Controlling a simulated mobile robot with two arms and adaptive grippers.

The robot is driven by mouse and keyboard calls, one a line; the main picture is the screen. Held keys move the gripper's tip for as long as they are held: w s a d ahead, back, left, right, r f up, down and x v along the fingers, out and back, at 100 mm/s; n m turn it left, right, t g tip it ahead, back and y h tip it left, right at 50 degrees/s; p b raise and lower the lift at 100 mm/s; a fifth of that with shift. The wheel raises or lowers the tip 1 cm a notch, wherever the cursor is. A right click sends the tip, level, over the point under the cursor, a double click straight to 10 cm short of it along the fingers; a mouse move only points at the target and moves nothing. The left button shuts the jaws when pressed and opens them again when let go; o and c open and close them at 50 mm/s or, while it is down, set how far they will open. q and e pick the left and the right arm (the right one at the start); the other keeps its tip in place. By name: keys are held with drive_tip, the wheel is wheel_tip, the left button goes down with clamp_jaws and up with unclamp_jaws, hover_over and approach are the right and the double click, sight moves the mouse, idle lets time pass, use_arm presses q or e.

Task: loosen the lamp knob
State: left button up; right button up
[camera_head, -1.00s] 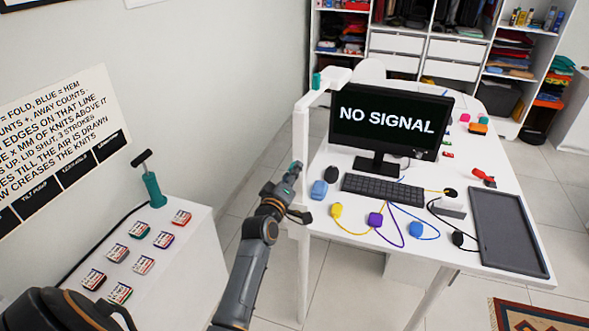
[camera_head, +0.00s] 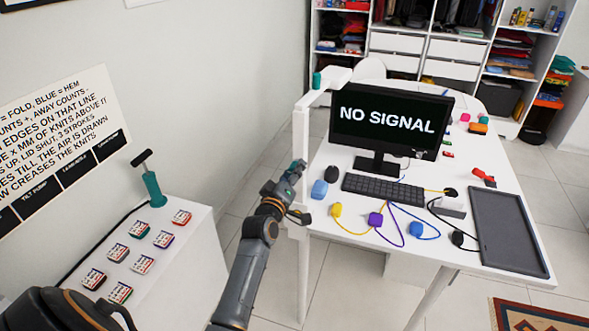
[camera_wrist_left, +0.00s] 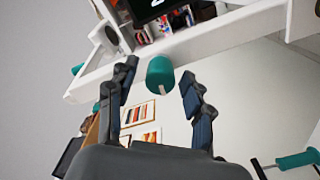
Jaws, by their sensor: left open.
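The lamp is a white post (camera_head: 301,130) with a short top arm, standing at the near left end of the desk. A teal knob (camera_head: 317,80) sits on its top arm. In the left wrist view, a teal cylindrical knob (camera_wrist_left: 160,78) on the white post lies ahead, between my open fingers, with a visible gap on both sides. A second teal piece (camera_wrist_left: 77,69) shows at the left there. My left gripper (camera_head: 297,168) is beside the post, at mid-height; its fingers also show in the left wrist view (camera_wrist_left: 158,100). My right gripper is out of view.
The white desk (camera_head: 400,262) right of the post holds a monitor (camera_head: 390,122), keyboard (camera_head: 384,188), coloured plugs with cables, and a dark tray (camera_head: 508,232).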

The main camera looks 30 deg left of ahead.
use_arm(q)
drive_tip(key=m, duration=1.6)
drive_tip(key=shift+c, duration=0.4)
